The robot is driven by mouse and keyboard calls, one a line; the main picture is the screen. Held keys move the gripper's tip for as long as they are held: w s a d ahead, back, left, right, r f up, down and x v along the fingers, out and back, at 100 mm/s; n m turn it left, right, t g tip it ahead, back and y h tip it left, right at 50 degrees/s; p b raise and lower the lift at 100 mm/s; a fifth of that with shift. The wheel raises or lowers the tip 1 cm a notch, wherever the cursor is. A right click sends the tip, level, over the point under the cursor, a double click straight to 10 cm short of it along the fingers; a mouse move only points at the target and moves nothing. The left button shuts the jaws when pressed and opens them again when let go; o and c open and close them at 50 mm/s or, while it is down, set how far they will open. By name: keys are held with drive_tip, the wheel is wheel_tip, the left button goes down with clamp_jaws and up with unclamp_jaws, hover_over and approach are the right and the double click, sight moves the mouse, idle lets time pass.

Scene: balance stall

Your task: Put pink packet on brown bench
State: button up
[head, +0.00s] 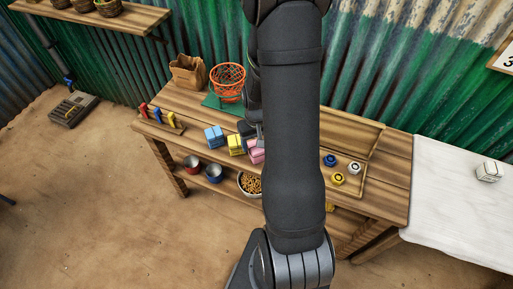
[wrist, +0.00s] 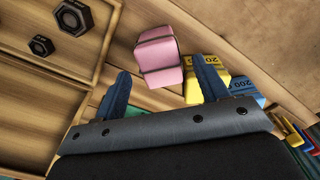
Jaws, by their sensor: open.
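The pink packet (head: 257,155) is at the front edge of the brown bench (head: 393,187), partly hidden by my arm in the head view. In the wrist view the pink packet (wrist: 157,55) is a blocky bundle with a dark band, beyond and between my fingertips. My gripper (wrist: 162,66) is open, with its two blue fingers apart and nothing held. The packet looks clear of both fingers. In the head view my gripper (head: 247,128) is mostly hidden behind my arm, close above the bench near the packets.
A yellow packet (wrist: 194,85) lies beside the pink one, near my right finger, with a blue packet (head: 214,136) beyond. An orange wire basket (head: 227,78) and a paper bag (head: 188,71) stand behind. Dark hexagonal weights (wrist: 73,15) sit in a tray. A white table (head: 458,205) adjoins right.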

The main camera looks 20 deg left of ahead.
drive_tip(key=shift+r, duration=3.05)
drive_tip(key=shift+f, duration=0.1)
wheel_tip(320, 180, down, 12)
drive_tip(key=shift+r, duration=1)
drive_tip(key=shift+f, duration=0.1)
